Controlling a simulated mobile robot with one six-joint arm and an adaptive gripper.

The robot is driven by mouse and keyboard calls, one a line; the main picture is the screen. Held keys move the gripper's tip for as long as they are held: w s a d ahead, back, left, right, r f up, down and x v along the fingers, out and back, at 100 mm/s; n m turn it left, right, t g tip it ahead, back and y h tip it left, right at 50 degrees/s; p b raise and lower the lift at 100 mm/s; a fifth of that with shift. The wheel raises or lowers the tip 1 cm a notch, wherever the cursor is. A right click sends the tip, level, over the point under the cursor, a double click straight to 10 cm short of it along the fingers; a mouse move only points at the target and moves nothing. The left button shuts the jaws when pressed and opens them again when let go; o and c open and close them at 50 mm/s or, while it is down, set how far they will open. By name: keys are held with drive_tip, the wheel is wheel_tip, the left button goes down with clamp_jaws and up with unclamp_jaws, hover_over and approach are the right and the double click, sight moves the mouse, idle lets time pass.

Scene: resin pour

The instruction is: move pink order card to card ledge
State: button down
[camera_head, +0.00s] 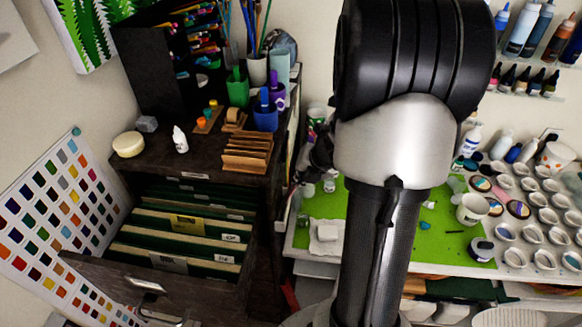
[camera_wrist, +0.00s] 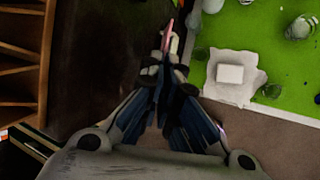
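My gripper (camera_wrist: 168,72) points away from the wrist camera, its fingertips close together. A thin pink strip (camera_wrist: 168,34), seen edge-on, sticks out past the fingertips; it looks like the pink order card, held between them. In the head view my arm hides most of the gripper, and I cannot make out the card there. A stepped wooden rack (camera_head: 247,152) stands at the front right of the dark cabinet top and may be the card ledge. Wooden slats (camera_wrist: 18,72) show at the left of the wrist view, left of the gripper.
An open drawer (camera_head: 180,245) of green hanging files juts out below the cabinet top. Pen cups (camera_head: 266,112) stand behind the rack. A green mat (camera_head: 440,225) with cups and a white block on a cloth (camera_wrist: 231,76) lies to the right.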

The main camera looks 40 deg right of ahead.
wheel_tip(320, 180, down, 10)
drive_tip(key=w+a+b, duration=0.1)
drive_tip(key=a+b, duration=0.1)
drive_tip(key=b, duration=0.7)
drive_tip(key=shift+w+r, duration=0.2)
drive_tip(key=shift+w, duration=0.05)
drive_tip(key=c, duration=1.7)
unclamp_jaws()
drive_tip(key=shift+d, duration=0.1)
drive_tip(key=o, duration=0.5)
drive_tip(key=shift+c, duration=0.2)
drive_tip(key=shift+r, duration=0.15)
